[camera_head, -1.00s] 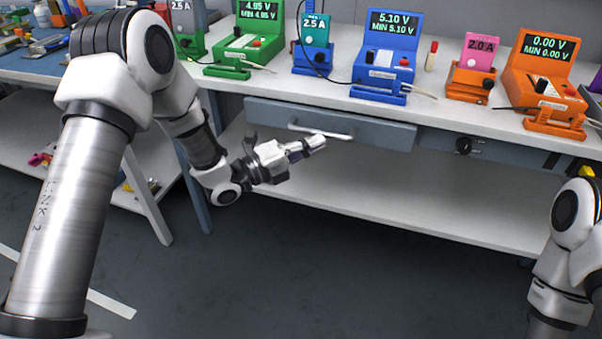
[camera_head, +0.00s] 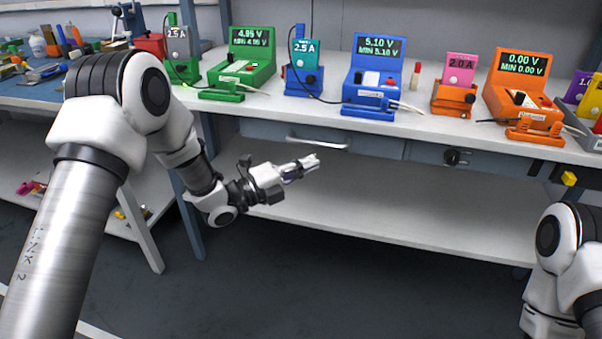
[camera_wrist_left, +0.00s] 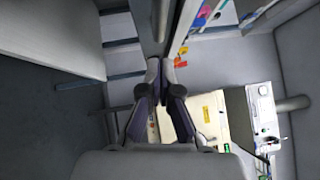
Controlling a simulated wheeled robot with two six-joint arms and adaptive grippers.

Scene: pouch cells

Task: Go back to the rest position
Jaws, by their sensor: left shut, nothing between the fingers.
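My left gripper (camera_head: 308,164) is shut and empty. It hangs in front of the bench, below the worktop and near the grey drawer. In the left wrist view its two fingers (camera_wrist_left: 160,66) meet at the tips with nothing between them. My right arm shows only in part at the lower right of the head view; its gripper is out of the picture.
The bench worktop (camera_head: 290,108) carries a green tester (camera_head: 247,62), a blue tester (camera_head: 374,78) and an orange tester (camera_head: 522,95). Below are the drawer (camera_head: 370,143) and a clear lower shelf (camera_head: 340,205). A tool-covered blue bench stands at left. The floor (camera_head: 300,290) is free.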

